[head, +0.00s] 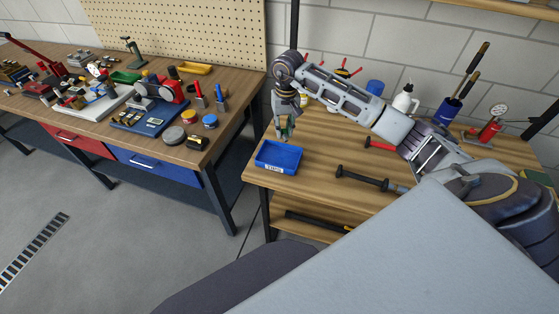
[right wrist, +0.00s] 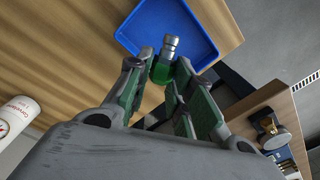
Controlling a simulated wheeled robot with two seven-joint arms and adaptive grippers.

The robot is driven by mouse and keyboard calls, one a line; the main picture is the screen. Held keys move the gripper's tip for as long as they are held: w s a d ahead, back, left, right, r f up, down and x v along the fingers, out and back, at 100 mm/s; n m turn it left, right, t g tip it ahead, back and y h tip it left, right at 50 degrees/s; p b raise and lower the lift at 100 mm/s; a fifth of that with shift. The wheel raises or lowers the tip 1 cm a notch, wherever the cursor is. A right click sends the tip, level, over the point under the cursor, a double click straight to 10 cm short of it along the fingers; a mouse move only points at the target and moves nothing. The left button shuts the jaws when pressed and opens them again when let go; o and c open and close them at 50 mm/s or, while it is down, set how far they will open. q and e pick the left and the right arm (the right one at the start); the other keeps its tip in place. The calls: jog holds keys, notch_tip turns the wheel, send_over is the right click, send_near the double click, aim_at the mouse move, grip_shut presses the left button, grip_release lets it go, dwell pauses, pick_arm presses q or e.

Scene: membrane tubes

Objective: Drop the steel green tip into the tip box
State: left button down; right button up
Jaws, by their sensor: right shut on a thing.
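The steel green tip (right wrist: 168,50) has a shiny steel end and a green body. My right gripper (right wrist: 160,75) is shut on its green body, with the steel end pointing out past the fingers. In the head view my right gripper (head: 284,130) points down just above and behind the blue tip box (head: 270,165). The tip box has a white label on its front and stands at the front left corner of the right bench. In the right wrist view the box (right wrist: 190,15) lies beyond the tip and its visible floor looks empty. My left gripper is not in view.
The right wooden bench (head: 320,160) holds a black-handled tool (head: 362,178), a white bottle (head: 405,100), a blue cup of tools (head: 447,110) and a red gauge (head: 490,128). A gap separates it from the crowded left bench (head: 190,155).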

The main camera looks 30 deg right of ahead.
jog(key=shift+f+b, duration=0.7)
jog(key=shift+f, duration=1.3)
jog(key=o, duration=1)
jog(key=shift+d+r, duration=0.2)
jog(key=shift+r, duration=5.8)
